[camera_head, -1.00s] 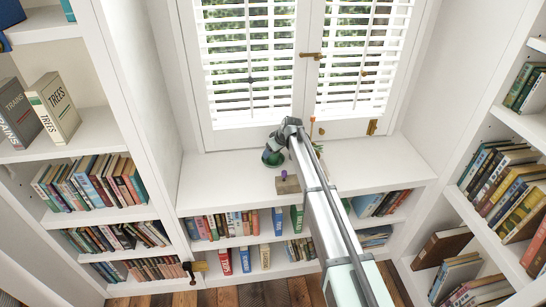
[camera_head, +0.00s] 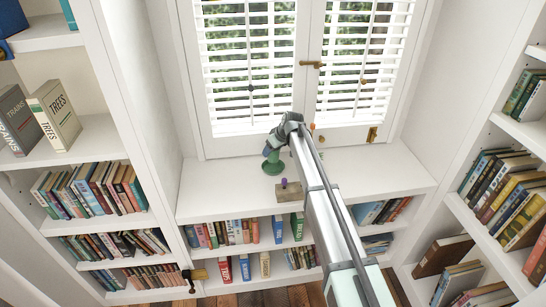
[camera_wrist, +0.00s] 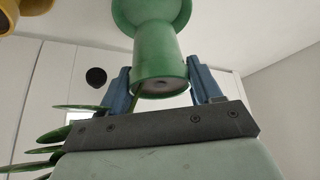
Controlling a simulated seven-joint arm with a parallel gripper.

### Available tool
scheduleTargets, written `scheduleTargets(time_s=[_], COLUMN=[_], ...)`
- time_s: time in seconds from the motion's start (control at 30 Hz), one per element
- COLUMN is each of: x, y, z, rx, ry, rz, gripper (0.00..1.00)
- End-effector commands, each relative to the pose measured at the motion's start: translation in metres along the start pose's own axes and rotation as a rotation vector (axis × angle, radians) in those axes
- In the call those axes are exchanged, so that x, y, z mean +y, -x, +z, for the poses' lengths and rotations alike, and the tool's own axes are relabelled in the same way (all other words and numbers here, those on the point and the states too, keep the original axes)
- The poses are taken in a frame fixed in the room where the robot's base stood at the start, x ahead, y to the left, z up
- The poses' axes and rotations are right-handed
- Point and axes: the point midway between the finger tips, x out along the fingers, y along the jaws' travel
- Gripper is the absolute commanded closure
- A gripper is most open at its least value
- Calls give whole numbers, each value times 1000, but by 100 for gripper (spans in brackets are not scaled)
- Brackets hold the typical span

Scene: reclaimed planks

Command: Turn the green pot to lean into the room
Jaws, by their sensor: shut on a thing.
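The green pot (camera_head: 272,165) is on or just above the white window ledge (camera_head: 225,185), left of my arm. It has a wide foot or rim and a narrower middle. In the wrist view the pot (camera_wrist: 160,45) stands between the two blue fingers, with a round end facing the camera. My gripper (camera_wrist: 165,88) is shut on it; in the head view my gripper (camera_head: 281,140) reaches it from above and partly hides its upper part. I cannot tell whether the pot touches the ledge.
A small wooden block (camera_head: 287,195) with a purple piece sits in front of the pot. Green leaves (camera_wrist: 45,145) and a yellow object (camera_wrist: 30,8) lie left in the wrist view. Shuttered windows (camera_head: 250,70) stand behind; bookshelves flank the ledge. The ledge's left part is clear.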

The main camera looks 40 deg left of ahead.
Motion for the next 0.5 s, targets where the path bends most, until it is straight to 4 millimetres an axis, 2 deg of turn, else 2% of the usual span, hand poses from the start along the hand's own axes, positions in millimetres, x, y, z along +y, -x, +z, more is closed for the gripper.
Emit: scheduleTargets(time_s=[0.03, 0.2, 0.5], x=[0, 0, 0], y=[9, 30, 47], z=[-6, -18, -27], rx=[3, 2, 1], ry=[1, 0, -1], rz=[2, 1, 0], gripper=[85, 85, 85])
